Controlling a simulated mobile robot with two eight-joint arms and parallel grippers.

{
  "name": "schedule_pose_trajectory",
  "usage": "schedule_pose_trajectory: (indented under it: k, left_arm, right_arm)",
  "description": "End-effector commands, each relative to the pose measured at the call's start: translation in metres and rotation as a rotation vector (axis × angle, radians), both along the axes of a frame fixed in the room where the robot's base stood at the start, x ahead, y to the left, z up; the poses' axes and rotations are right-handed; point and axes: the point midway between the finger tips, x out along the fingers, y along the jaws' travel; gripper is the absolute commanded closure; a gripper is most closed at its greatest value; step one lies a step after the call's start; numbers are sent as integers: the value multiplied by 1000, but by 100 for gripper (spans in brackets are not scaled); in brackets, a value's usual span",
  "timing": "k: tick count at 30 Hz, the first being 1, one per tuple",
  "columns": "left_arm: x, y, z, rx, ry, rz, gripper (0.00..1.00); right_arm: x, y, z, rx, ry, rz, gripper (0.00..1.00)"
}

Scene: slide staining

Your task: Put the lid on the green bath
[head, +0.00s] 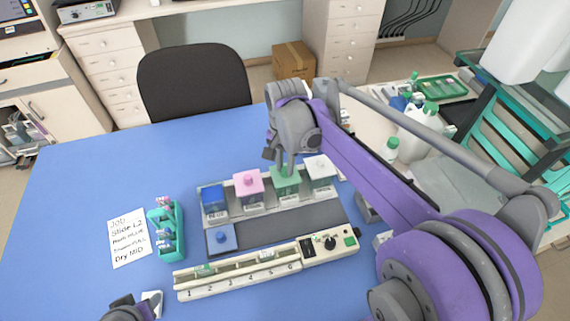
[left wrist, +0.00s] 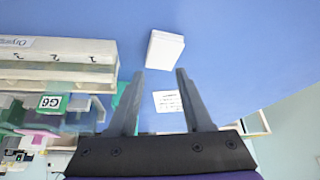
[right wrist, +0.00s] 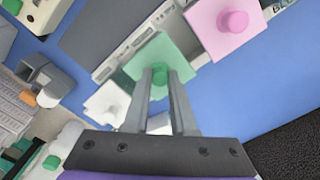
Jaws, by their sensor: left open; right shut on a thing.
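The green bath (head: 285,187) stands in a row of baths, between the pink-lidded bath and the white-lidded bath. A green lid (right wrist: 160,55) with a round knob sits at the green bath's top. My right gripper (head: 287,168) is above the green bath, with its fingers shut on the lid's knob, clearest in the right wrist view (right wrist: 160,80). Whether the lid is fully seated cannot be told. My left gripper (left wrist: 160,75) is open and empty; in the head view only part of it shows at the bottom edge.
The pink-lidded bath (head: 248,187) and white-lidded bath (head: 319,172) flank the green one closely. The blue bath (head: 213,200) has no lid on top; a blue lid (head: 221,238) lies in front. A numbered rack (head: 238,274), teal slide holder (head: 167,232) and note (head: 129,237) are nearby.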

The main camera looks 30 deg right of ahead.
Motion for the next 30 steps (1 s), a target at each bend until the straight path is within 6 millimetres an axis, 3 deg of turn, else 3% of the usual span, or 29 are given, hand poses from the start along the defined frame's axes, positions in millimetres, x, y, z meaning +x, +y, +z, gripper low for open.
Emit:
schedule_pose_trajectory:
  k: [1, 6, 17, 20, 30]
  left_arm:
    - [0, 0, 0, 0, 0, 0, 50]
    - [0, 0, 0, 0, 0, 0, 50]
    - [0, 0, 0, 0, 0, 0, 50]
    - [1, 0, 2, 0, -1, 0, 50]
    - [3, 0, 7, 0, -6, 0, 50]
  right_arm:
    - [0, 0, 0, 0, 0, 0, 72]
    - [0, 0, 0, 0, 0, 0, 42]
    - [0, 0, 4, 0, 0, 0, 41]
    - [0, 0, 16, 0, 0, 0, 41]
    - [0, 0, 83, 1, -1, 0, 41]
